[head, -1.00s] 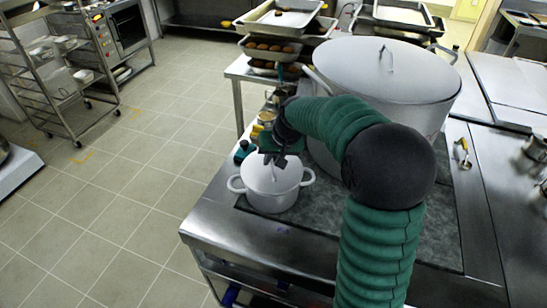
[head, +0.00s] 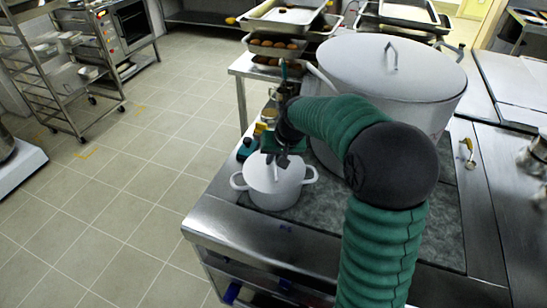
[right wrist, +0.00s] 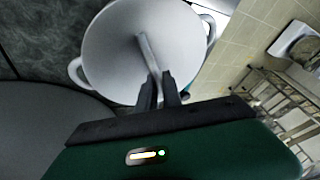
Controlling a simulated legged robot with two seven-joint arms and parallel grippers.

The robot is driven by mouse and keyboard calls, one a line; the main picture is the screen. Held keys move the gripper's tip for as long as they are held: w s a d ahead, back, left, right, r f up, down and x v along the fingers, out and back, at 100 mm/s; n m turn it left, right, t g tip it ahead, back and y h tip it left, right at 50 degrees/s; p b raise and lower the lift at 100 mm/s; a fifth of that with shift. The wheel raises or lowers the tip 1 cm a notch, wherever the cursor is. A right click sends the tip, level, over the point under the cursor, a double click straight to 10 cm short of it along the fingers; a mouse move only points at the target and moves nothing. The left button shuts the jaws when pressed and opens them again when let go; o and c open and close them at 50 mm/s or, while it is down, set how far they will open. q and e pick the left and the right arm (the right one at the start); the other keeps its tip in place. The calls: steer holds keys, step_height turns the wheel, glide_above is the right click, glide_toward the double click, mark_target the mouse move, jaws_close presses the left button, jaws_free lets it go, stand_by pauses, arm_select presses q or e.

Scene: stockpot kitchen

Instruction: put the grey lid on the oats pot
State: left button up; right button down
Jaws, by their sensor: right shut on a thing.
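A small pale-grey pot (head: 275,198) with two side handles stands on the dark stove top, near its left edge. A round grey lid (head: 262,176) covers its top; the lid (right wrist: 115,50) fills much of the right wrist view. It looks level on the pot, but I cannot tell whether it is fully seated. My right gripper (head: 282,164) is above the lid. In the right wrist view my right gripper (right wrist: 163,92) is shut on the lid's upright bar handle. The pot's contents are hidden. My left gripper is not in view.
A large lidded stockpot (head: 375,80) stands behind and right of the small pot, close to my right arm. Small jars and bottles (head: 258,130) stand just behind the small pot. Trays (head: 280,22) are stacked on a table behind. Open floor lies to the left.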

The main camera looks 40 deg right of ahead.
steer(key=c, duration=1.4)
jaws_free()
steer(key=shift+c, duration=0.2)
steer(key=p+v, duration=0.1)
steer(key=v, duration=1.6)
steer(key=s+a+f+n+g, duration=0.1)
steer(key=s+a+f+n, duration=0.2)
steer(key=a+f, duration=0.7)
steer(key=s+a+f+n+g, duration=0.1)
steer(key=s+a+f+n, duration=0.3)
steer(key=a+f, duration=0.7)
step_height(320, 180, down, 3)
steer(key=shift+s+f+y, duration=0.1)
steer(key=shift+s+y, duration=0.2)
steer(key=shift+s, duration=0.15)
